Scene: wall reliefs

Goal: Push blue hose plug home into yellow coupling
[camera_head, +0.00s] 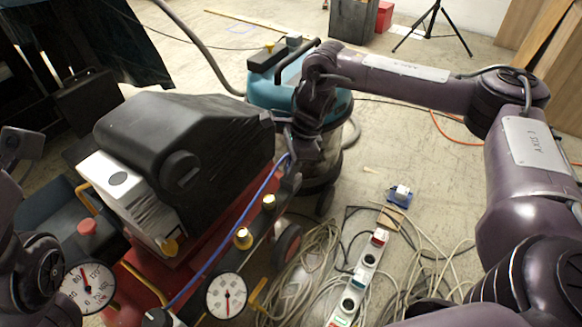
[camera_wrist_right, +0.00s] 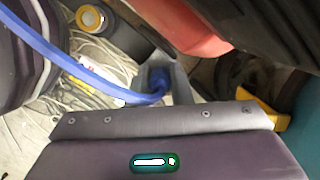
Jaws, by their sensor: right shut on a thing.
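The blue hose (camera_head: 222,243) runs from the lower middle of the head view up along the machine's edge to my right gripper (camera_head: 287,165). In the right wrist view the hose (camera_wrist_right: 75,68) curves down to its blue plug (camera_wrist_right: 157,84) at the grey fingers, which are shut on it. The fingers hide part of the plug. Two yellow couplings stand on the machine's dark front rail: one nearer (camera_head: 243,238) and one farther (camera_head: 269,203). A yellow ring coupling (camera_wrist_right: 90,18) shows in the wrist view, apart from the plug. Parts of my left arm show at the left edge, without clear fingertips.
The red machine with a black cover (camera_head: 185,140) fills the middle left. Gauges (camera_head: 227,295) stand at its front. A teal vacuum (camera_head: 270,90) stands behind my right gripper. Loose cables (camera_head: 310,260) and a power strip (camera_head: 358,285) lie on the floor at the right.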

